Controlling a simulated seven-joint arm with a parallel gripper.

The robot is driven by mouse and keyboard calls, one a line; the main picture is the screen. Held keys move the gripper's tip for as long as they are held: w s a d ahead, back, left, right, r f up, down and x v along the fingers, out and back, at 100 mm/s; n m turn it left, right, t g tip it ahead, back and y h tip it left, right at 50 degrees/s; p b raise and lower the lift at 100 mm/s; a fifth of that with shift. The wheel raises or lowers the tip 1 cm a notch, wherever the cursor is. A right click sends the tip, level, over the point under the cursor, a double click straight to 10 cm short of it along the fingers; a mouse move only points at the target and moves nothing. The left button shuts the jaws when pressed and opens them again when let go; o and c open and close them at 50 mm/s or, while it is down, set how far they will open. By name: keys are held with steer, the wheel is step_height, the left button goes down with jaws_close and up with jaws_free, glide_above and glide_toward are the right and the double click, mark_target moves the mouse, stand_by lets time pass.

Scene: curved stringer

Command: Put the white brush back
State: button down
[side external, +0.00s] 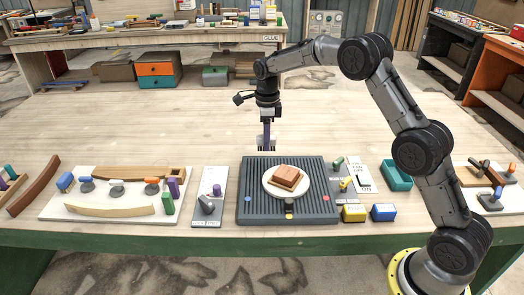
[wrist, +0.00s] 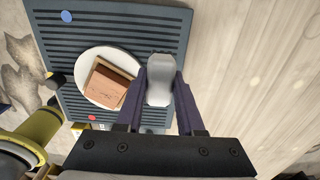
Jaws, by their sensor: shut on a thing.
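My gripper (side external: 266,143) hangs above the wooden table, just behind the dark slatted mat (side external: 250,202). In the wrist view its two purple fingers (wrist: 160,88) are closed on a pale grey-white, rounded thing (wrist: 159,68), which I take to be the white brush. Its bristles cannot be made out, and in the side view it is too small to tell its shape. The mat also shows in the wrist view (wrist: 72,25), with a white plate (wrist: 86,82) and brown block (wrist: 110,85) on it, left of my fingers.
The white plate (side external: 270,186) with the brown block (side external: 286,177) sits mid-mat. Left are a narrow panel (side external: 209,214) and a board (side external: 75,209) with several coloured clamps. Right are yellow (side external: 354,213) and blue (side external: 384,213) blocks and a teal tray (side external: 396,182).

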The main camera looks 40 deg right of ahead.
mark_target(262, 160)
steer(key=shift+w+d+f, duration=0.1)
steer(key=shift+w+f, duration=0.8)
steer(key=shift+f, duration=0.1)
steer(key=shift+w+f, duration=0.3)
steer(key=shift+f, duration=1.55)
steer(key=shift+f, duration=0.15)
steer(key=c, duration=0.5)
jaws_free()
step_height(262, 160, up, 12)
steer(key=shift+s+r, duration=0.1)
steer(key=shift+r, duration=0.15)
